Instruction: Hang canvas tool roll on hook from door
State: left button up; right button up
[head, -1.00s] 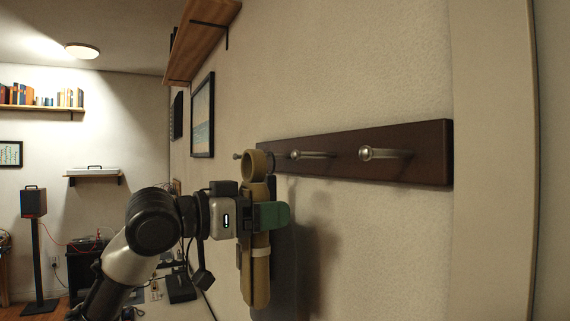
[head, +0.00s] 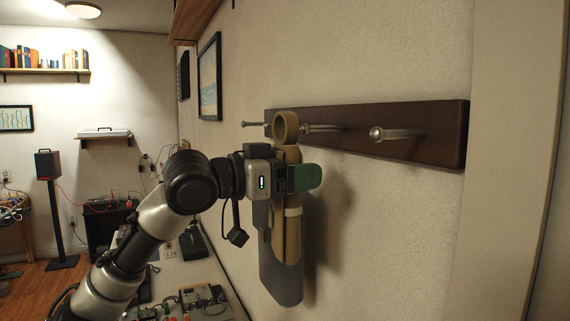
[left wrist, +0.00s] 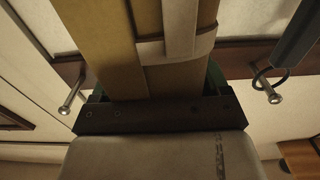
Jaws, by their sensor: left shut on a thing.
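The tan canvas tool roll (head: 292,240) hangs upright with a round loop (head: 286,126) at its top and a pale strap around it. My left gripper (head: 305,178) is shut on it just below the loop; the roll also fills the upper middle of the left wrist view (left wrist: 115,60). The dark wooden rack (head: 440,145) carries metal hooks. The loop shows just left of the middle hook (head: 325,128), at about its height; I cannot tell whether they touch. The hook nearest the door side (head: 395,134) is bare. My right gripper is out of view.
A dark grey item (head: 280,285) hangs behind the roll; in the left wrist view its ring (left wrist: 262,82) is around a hook (left wrist: 274,97). A framed picture (head: 210,78) and a wooden shelf (head: 195,18) are on the wall at left. Wall below the right hook is clear.

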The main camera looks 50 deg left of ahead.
pick_arm(q)
jog(key=p+x, duration=0.1)
jog(key=x, duration=0.1)
jog(key=p+x, duration=0.2)
jog(key=f+p+x, duration=0.1)
jog(key=p, duration=0.1)
jog(key=shift+w+d+r, duration=0.1)
jog(key=shift+w+d, duration=0.05)
jog(key=shift+w, duration=0.25)
jog(key=shift+w+f+p, duration=0.2)
jog(key=shift+f+p, duration=0.05)
jog(key=shift+p, duration=0.05)
dwell(0.6)
jog(key=o, duration=1)
